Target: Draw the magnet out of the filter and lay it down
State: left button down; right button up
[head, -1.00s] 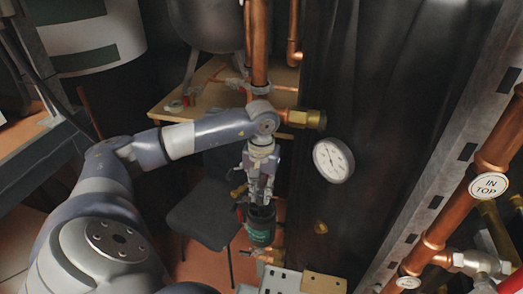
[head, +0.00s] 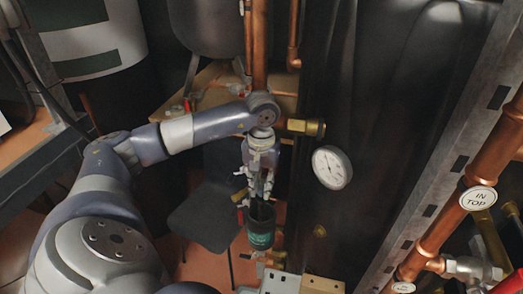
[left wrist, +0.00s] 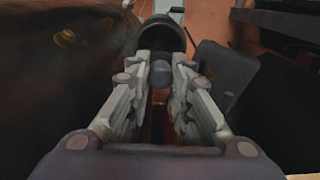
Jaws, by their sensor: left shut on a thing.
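The filter (head: 261,234) is a dark green, upright canister below my left gripper. Its dark rim also shows in the left wrist view (left wrist: 163,33), beyond the fingertips. My left gripper (head: 261,190) points down over the filter's top. In the left wrist view its fingers (left wrist: 160,74) are closed around a small, dark, rounded end, which I take to be the magnet (left wrist: 161,75). Most of the magnet is hidden by the fingers, and I cannot tell how much of it is inside the filter. My right gripper is not in view.
A round white gauge (head: 332,167) and a brass fitting (head: 306,127) sit just right of the arm. Copper pipes run down behind it and along the right side. A dark chair (head: 207,222) stands left of the filter. A wooden table is behind.

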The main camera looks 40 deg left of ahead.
aim_at(259, 197)
pick_arm(q)
jog(key=shift+r, duration=0.2)
jog(key=shift+r+p, duration=0.85)
jog(key=shift+r, duration=0.4)
jog(key=shift+w+a+r+p, duration=0.15)
jog(key=shift+r+p, duration=0.15)
jog(key=shift+r, duration=0.2)
jog(key=shift+w+a+r+p, duration=0.15)
jog(key=shift+r+p, duration=0.15)
jog(key=shift+r, duration=0.2)
jog(key=shift+w+a+r+p, duration=0.15)
jog(key=shift+r+p, duration=0.15)
jog(key=shift+r, duration=0.2)
jog(key=shift+f, duration=0.1)
jog(key=shift+s+d+f+b, duration=0.1)
jog(key=shift+d+f+b, duration=0.1)
jog(key=shift+f+b, duration=0.75)
jog(key=shift+s+d+f+b, duration=0.1)
jog(key=shift+d+f+b, duration=0.1)
jog(key=shift+f+b, duration=0.75)
jog(key=shift+w+f+b, duration=0.25)
jog(key=shift+f+b, duration=0.4)
jog(key=shift+f, duration=0.15)
jog(key=shift+d+f+b, duration=0.1)
jog(key=shift+f+b, duration=2.1)
jog(key=shift+f, duration=0.35)
